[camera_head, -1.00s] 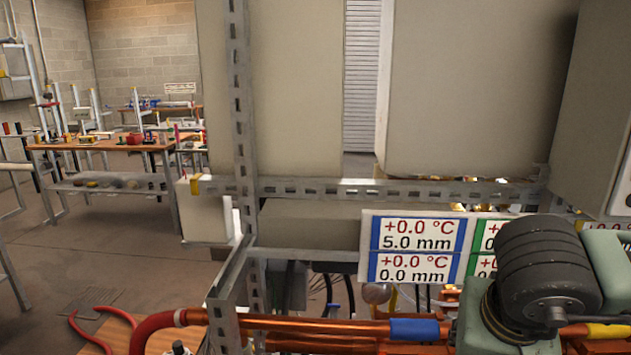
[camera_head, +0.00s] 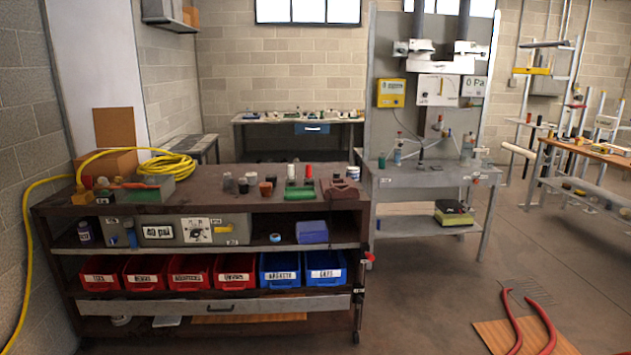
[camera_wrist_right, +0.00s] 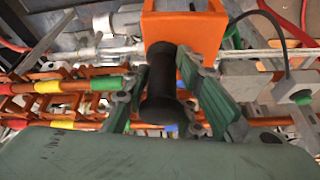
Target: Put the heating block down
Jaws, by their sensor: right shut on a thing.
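In the right wrist view, my right gripper (camera_wrist_right: 162,78) is shut on the black, spool-shaped handle (camera_wrist_right: 160,98) of what looks like the heating block, an orange block (camera_wrist_right: 186,28). The block is at the top of that view, beyond the fingertips, and its upper part is cut off. I cannot tell whether it touches the pipes behind it. Neither gripper shows in the head view, and my left gripper is in no view.
Behind the block are metal pipes and orange frames (camera_wrist_right: 60,87). A brown workbench (camera_head: 225,190) carries a green-and-grey box, small pots and red bins (camera_head: 165,273). A grey test stand (camera_head: 430,180) is behind it. Open floor (camera_head: 430,290) is between.

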